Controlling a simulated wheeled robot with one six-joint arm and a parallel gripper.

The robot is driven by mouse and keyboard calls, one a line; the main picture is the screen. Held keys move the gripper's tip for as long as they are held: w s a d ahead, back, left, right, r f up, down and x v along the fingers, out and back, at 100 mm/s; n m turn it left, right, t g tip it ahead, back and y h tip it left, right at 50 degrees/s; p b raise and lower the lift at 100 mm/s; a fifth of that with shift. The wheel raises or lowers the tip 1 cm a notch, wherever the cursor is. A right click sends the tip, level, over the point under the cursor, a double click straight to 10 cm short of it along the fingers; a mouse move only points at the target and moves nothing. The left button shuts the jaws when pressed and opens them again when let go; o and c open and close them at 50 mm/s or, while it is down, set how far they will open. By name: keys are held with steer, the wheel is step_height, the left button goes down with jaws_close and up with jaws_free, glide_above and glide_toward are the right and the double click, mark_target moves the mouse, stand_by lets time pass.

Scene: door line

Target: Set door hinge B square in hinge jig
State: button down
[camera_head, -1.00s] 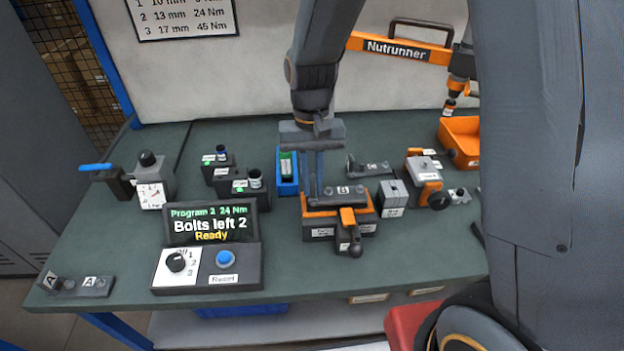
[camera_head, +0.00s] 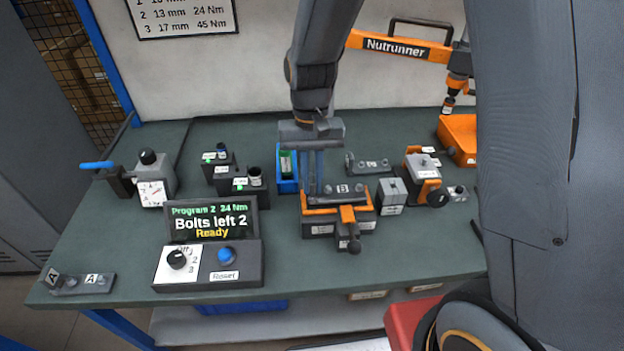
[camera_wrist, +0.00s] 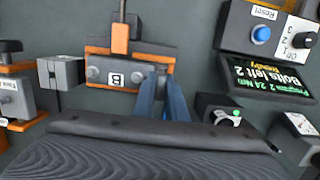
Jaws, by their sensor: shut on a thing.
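A dark grey door hinge marked B (camera_head: 343,197) lies in the hinge jig (camera_head: 320,229), a dark block with orange edges and an orange clamp at its front. My gripper (camera_head: 315,188) comes down from above and is shut at the hinge's left end. In the wrist view, my gripper's blue-grey fingers (camera_wrist: 162,98) are at one end of hinge B (camera_wrist: 124,77). The hinge looks roughly parallel to the orange edge (camera_wrist: 150,50) there. Whether it rests fully on the jig floor I cannot tell.
A second B-marked hinge (camera_head: 370,165) lies behind the jig. A grey block (camera_head: 391,196) stands close right, a blue bin (camera_head: 287,182) behind left. The controller (camera_head: 209,262) reads "Bolts left 2". An A-marked hinge (camera_head: 85,283) lies front left.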

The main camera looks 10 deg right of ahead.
steer(key=shift+f, duration=0.8)
stand_by(1.0)
steer(key=c, duration=1.7)
jaws_free()
steer(key=shift+r+p, duration=3)
steer(key=shift+r, duration=0.5)
